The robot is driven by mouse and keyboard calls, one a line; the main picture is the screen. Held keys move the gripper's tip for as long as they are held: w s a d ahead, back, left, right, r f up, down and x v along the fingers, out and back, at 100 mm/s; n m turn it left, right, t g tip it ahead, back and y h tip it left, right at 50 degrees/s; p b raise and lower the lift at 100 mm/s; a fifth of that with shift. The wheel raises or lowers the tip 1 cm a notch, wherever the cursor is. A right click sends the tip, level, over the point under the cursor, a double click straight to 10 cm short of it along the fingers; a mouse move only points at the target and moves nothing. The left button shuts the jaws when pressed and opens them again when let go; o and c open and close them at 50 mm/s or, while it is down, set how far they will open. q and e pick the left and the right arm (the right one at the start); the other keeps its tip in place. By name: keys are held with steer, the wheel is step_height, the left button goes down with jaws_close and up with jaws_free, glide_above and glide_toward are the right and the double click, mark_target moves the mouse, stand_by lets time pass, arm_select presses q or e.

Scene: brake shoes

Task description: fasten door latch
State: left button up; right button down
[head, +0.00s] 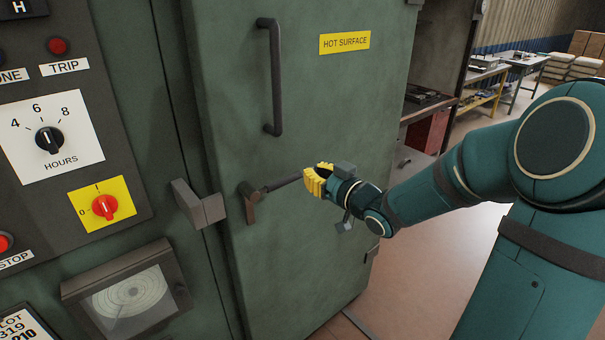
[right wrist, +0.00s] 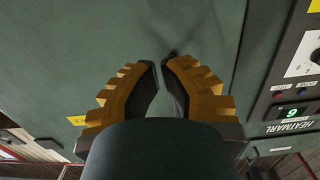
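The door (head: 300,240) is a large green panel with a dark vertical pull handle (head: 274,78). Its latch (head: 252,203) is a dark pivoting piece near the door's left edge, with a lever (head: 283,184) pointing right and slightly up. A grey keeper block (head: 200,204) sits on the frame just left of the door edge. My right gripper (head: 312,181), with yellow fingers, is at the lever's free end. In the right wrist view the gripper (right wrist: 160,62) shows a narrow gap between its fingertips, with door surface beyond; the lever cannot be made out. My left gripper is out of view.
A control panel (head: 120,200) with knobs and a gauge window (head: 125,300) fills the left. A yellow "HOT SURFACE" sign (head: 344,43) is on the door. Benches (head: 482,75) and stacked boxes stand far behind. Floor (head: 420,270) is open to the right of the door.

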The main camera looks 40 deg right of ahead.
steer(key=w+f+b, duration=0.1)
steer(key=w+f, duration=0.3)
steer(key=w, duration=0.6)
steer(key=shift+a+f, duration=0.2)
steer(key=shift+a, duration=0.2)
steer(key=shift+b, duration=0.3)
